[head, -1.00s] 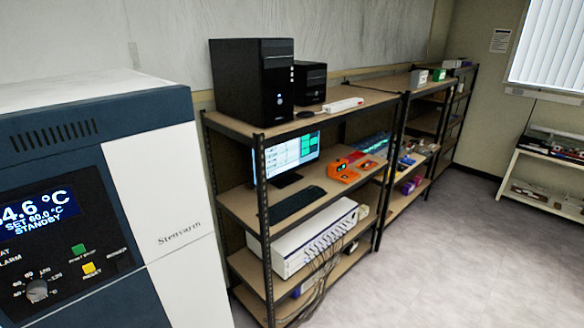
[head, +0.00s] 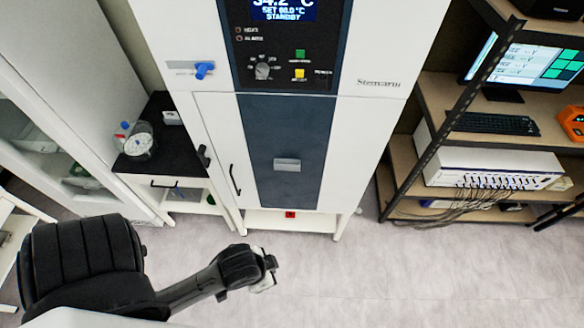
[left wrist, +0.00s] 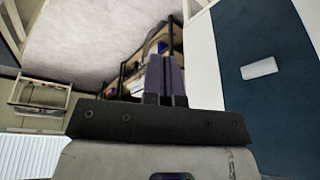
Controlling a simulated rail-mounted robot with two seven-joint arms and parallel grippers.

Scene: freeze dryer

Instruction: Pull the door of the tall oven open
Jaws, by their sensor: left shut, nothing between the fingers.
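The tall oven (head: 375,100) stands in the middle of the head view, with a display and knob panel above its door. The door (head: 215,125) is white with a dark blue centre strip and looks closed. A thin black handle (head: 235,179) is on the door's left side. My left gripper (head: 270,268) is in front of the oven, lower in the picture and right of the handle, apart from the door. In the left wrist view its fingers (left wrist: 166,80) are together and empty. The blue door strip (left wrist: 262,85) shows at the right there. My right gripper is not in view.
A shelf rack (head: 420,150) with a monitor and keyboard stands right of the oven. A small black-topped table (head: 155,170) with a glass vessel is on the left, beside a white cabinet (head: 60,110). A blue valve (head: 204,70) sticks out above the door. The floor in front is clear.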

